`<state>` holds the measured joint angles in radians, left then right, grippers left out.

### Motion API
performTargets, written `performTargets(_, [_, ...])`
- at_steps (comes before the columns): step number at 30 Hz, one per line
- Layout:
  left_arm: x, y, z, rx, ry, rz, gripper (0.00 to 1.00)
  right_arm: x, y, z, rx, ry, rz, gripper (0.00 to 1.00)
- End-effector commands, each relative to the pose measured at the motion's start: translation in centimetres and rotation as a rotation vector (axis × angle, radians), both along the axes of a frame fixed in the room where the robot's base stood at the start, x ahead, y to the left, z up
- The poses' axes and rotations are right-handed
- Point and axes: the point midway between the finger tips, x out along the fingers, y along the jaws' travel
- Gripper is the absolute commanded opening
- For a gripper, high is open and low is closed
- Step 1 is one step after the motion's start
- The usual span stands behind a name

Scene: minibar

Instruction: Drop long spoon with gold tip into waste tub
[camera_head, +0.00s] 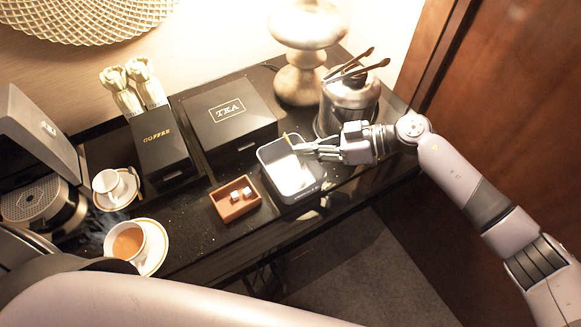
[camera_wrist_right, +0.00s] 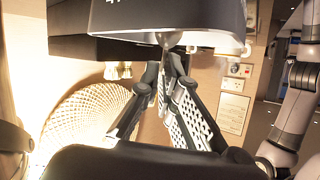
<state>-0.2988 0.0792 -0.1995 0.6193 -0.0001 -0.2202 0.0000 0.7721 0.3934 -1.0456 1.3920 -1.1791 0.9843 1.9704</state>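The waste tub (camera_head: 266,162) is a grey, open rectangular container with a pale inside, standing on the black counter. My right gripper (camera_head: 300,148) is at its back right rim, with the fingertips over the opening. The fingers are closed together on the thin long spoon, whose gold tip (camera_head: 287,138) shows just above the fingertips. In the right wrist view, the fingers (camera_wrist_right: 162,82) converge and a shiny spoon end (camera_wrist_right: 167,39) shows beyond them, against the dark tub (camera_wrist_right: 165,17). Most of the spoon is hidden. My left gripper is not visible.
A brown sugar box (camera_head: 235,207) stands left of the tub. The TEA box (camera_head: 226,112) is behind it, and a metal ice bucket (camera_head: 348,101) with tongs is behind the gripper. Cups on saucers (camera_head: 155,247) stand left. The wooden wall (camera_head: 500,110) bounds the right.

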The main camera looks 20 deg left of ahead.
Motion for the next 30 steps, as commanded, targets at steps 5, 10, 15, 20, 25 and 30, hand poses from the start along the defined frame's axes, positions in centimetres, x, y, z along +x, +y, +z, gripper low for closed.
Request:
performTargets(5, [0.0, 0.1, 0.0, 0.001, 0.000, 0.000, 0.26, 0.0, 0.0, 0.0, 0.000, 0.000, 0.000, 0.15])
performTargets(10, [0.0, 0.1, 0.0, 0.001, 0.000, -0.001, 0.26, 0.0, 0.0, 0.0, 0.000, 0.000, 0.000, 0.26])
performTargets(15, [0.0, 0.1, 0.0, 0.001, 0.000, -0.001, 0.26, 0.0, 0.0, 0.0, 0.000, 0.000, 0.000, 0.28])
performTargets(20, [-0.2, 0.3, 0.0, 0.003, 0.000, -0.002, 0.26, 0.0, -0.1, 0.0, -0.001, 0.000, -0.001, 0.28])
performTargets(25, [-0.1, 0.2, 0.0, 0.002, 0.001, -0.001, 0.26, 0.4, -1.6, 0.5, -0.002, -0.003, -0.003, 0.28])
performTargets(30, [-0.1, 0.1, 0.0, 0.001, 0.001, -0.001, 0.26, 0.9, -4.8, 1.8, -0.004, -0.001, -0.005, 0.28])
